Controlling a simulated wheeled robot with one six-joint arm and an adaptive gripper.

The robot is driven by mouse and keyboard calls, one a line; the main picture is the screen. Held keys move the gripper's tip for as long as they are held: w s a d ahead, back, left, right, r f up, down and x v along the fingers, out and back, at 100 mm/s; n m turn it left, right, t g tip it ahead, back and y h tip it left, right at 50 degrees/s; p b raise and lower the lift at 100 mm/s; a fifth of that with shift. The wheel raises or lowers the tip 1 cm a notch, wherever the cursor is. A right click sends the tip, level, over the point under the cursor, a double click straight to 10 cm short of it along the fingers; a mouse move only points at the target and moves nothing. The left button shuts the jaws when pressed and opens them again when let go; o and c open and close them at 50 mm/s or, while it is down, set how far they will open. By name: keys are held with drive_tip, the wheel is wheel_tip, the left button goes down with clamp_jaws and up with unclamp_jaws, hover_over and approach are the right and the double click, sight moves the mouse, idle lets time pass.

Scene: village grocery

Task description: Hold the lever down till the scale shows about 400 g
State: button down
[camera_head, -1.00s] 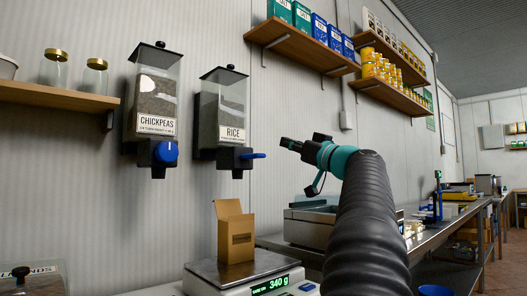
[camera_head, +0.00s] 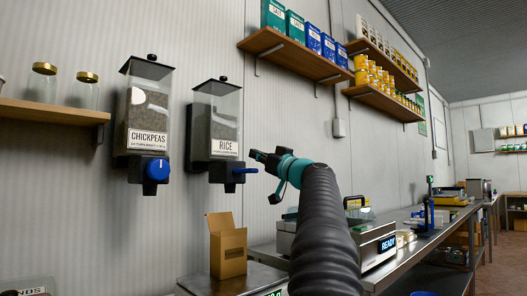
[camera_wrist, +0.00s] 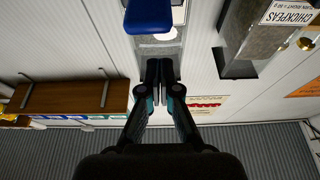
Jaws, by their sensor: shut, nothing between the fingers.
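The rice dispenser (camera_head: 215,120) hangs on the wall with its blue lever (camera_head: 245,170) pointing right at the bottom. My gripper (camera_head: 254,154) is shut and empty, its tips just above the lever in the picture; I cannot tell whether they touch it. In the wrist view the shut fingertips (camera_wrist: 160,66) lie below the blue lever (camera_wrist: 148,16), with a visible gap in the picture. An open cardboard box (camera_head: 228,252) stands upright on the scale's steel pan (camera_head: 262,278) under the dispenser. The scale's display is almost wholly cut off at the bottom edge, so its reading is hidden.
The chickpeas dispenser (camera_head: 146,120) with a blue knob hangs to the left. A machine showing READY (camera_head: 388,243) stands on the steel counter behind my arm.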

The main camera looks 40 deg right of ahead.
drive_tip(key=shift+f, duration=1.45)
drive_tip(key=shift+s+f+b, duration=0.1)
drive_tip(key=shift+b, duration=0.35)
